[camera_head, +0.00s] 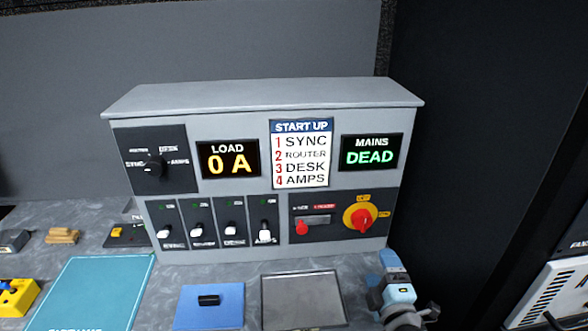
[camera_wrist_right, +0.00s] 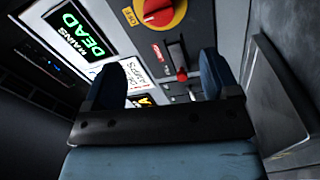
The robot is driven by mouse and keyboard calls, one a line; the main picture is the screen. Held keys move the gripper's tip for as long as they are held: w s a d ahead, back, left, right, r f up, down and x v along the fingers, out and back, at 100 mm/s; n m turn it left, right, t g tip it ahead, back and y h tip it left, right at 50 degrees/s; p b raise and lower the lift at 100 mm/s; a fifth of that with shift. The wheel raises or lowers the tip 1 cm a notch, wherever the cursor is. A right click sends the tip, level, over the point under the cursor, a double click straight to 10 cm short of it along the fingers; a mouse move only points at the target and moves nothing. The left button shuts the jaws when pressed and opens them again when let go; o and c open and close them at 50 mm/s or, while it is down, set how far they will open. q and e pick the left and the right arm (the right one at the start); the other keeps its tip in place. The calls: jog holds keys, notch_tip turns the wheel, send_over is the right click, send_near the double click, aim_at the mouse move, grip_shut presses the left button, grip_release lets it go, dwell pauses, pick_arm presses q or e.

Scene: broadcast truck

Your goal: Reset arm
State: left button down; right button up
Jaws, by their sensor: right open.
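My right gripper (camera_head: 390,262) is at the lower right corner of the grey power panel (camera_head: 270,105), in front of the bench. In the right wrist view its two dark blue fingers (camera_wrist_right: 162,80) stand apart with nothing between them. Beyond them that view shows the panel's red handle (camera_wrist_right: 181,74) and red-and-yellow rotary switch (camera_wrist_right: 160,12), not touched as far as I can see. My left gripper is in neither view.
The panel shows LOAD 0 A (camera_head: 228,160) and MAINS DEAD (camera_head: 371,152), with several white-tipped switches below. A grey tray (camera_head: 338,322), a blue mat (camera_head: 209,322) and a teal board (camera_head: 100,275) lie on the bench. A dark wall (camera_head: 470,120) stands at right.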

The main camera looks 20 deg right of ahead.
jog(key=shift+a, duration=0.1)
jog(key=s+a+f+m+g+y+p, duration=0.1)
jog(key=a+f+p, duration=0.1)
jog(key=s+a+f+m+g+y+p, duration=0.1)
jog(key=s+a+f+m+p, duration=0.1)
jog(key=s+a+f+m+g+y+p, duration=0.2)
jog(key=shift+s+a+p, duration=0.25)
jog(key=shift+a+p, duration=0.1)
jog(key=shift+a, duration=0.05)
jog(key=s+a+f+m+g+y+p, duration=0.3)
jog(key=s+a+f+m, duration=0.2)
jog(key=s, duration=0.3)
jog(key=shift+s+a+f, duration=0.25)
jog(key=shift+a+f, duration=0.1)
jog(key=shift+a, duration=0.5)
